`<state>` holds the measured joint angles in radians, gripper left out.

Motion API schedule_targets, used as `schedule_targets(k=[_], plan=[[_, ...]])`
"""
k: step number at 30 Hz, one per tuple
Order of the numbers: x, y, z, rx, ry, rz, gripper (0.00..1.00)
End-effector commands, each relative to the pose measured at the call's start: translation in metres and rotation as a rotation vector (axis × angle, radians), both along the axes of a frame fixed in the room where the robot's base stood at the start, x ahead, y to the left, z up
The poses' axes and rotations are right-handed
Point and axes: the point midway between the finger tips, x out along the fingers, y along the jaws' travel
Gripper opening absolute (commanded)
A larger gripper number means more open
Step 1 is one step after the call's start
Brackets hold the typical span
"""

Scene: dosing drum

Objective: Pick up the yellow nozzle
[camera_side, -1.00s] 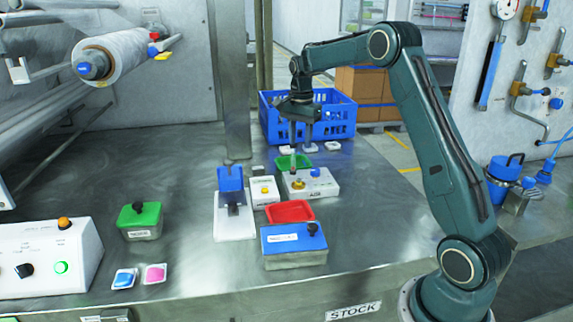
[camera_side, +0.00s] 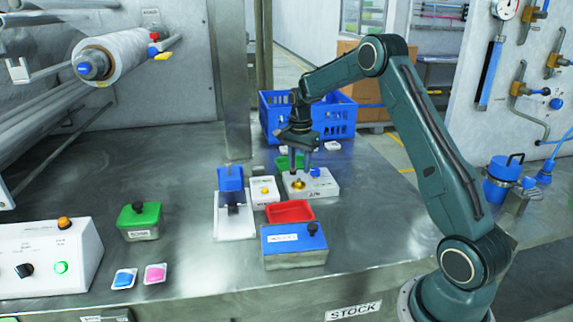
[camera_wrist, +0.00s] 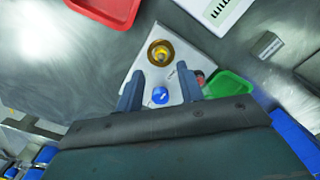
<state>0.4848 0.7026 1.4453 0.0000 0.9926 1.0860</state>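The yellow nozzle (camera_side: 298,184) stands in a round brass seat on the white block (camera_side: 326,188). In the wrist view the nozzle (camera_wrist: 161,53) shows as a yellow centre inside a brass ring, ahead of the fingertips. My gripper (camera_side: 300,168) hangs above the block. In the wrist view my gripper (camera_wrist: 160,88) is open, its two fingers wide apart with nothing held. The blue knob (camera_wrist: 160,95) on the block appears between the fingers in that view; the nozzle is not between them.
A red tray (camera_side: 290,212) lies in front of the block and a green tray (camera_side: 285,162) behind it. A white box with an orange button (camera_side: 264,190) stands left of the block. A blue-lidded box (camera_side: 293,240) is nearer the front. A blue crate (camera_side: 340,118) stands behind.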

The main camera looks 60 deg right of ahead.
Motion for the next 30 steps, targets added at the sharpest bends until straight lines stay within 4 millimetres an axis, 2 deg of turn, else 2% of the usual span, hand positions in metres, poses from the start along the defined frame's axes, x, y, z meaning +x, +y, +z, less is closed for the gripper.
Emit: schedule_targets(k=[9, 12, 29, 30], plan=[[0.001, 0.0, -0.036, 0.002, 0.004, 0.0, 0.38], [0.001, 0.0, -0.042, 0.0, 0.001, 0.0, 0.38], [0.001, 0.0, -0.045, 0.0, 0.001, 0.0, 0.38], [0.002, 0.0, -0.045, 0.0, 0.001, 0.0, 0.3]])
